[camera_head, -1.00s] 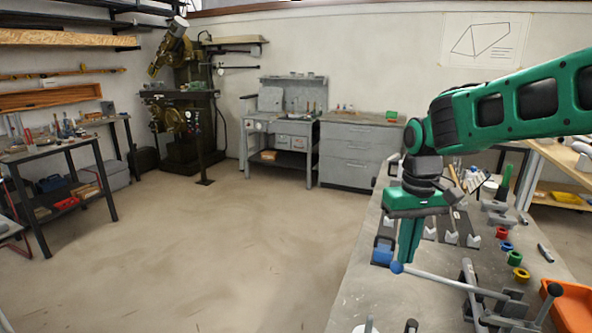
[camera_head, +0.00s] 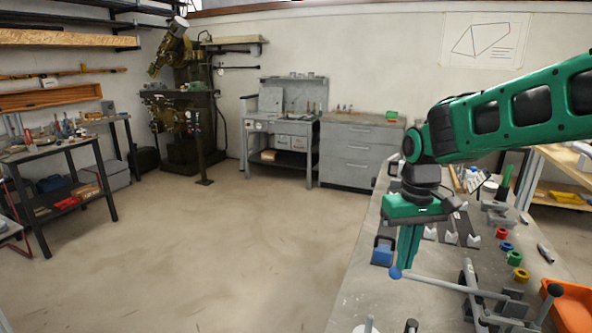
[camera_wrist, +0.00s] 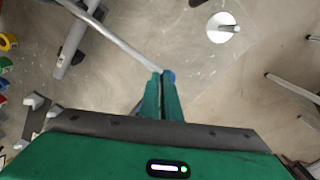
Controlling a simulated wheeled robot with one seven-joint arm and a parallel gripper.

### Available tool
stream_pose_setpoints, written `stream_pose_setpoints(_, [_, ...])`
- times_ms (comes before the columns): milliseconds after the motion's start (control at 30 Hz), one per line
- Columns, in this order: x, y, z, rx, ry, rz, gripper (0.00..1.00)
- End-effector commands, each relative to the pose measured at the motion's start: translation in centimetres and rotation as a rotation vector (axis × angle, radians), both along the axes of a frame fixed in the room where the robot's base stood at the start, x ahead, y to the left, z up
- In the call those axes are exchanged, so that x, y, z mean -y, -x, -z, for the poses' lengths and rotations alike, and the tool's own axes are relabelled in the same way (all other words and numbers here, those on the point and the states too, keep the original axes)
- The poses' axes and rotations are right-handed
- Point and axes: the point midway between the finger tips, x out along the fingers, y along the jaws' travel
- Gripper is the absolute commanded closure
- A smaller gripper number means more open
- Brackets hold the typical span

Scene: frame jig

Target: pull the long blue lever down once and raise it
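The long lever is a grey bar (camera_head: 440,283) with a blue ball (camera_head: 396,273) at its left end. It slopes slightly up to the left from its mount (camera_head: 508,305). My gripper (camera_head: 404,264) points straight down, its green fingers close together with their tips at the ball end. The exact contact under the tips is hidden.
A blue block-like padlock shape (camera_head: 382,252) stands left of my gripper. Coloured rings (camera_head: 507,246) and grey V-blocks lie behind on the bench (camera_head: 365,290). An orange bin (camera_head: 570,305) is at the right. A black knob (camera_head: 411,325) and white disc are near the front.

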Motion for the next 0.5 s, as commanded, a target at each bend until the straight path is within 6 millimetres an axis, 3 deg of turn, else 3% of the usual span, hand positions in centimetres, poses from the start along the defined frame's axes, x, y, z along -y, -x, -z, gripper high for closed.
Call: stream_pose_setpoints(500, [0.14,0.08,0.65,-0.004,0.002,0.004,1.00])
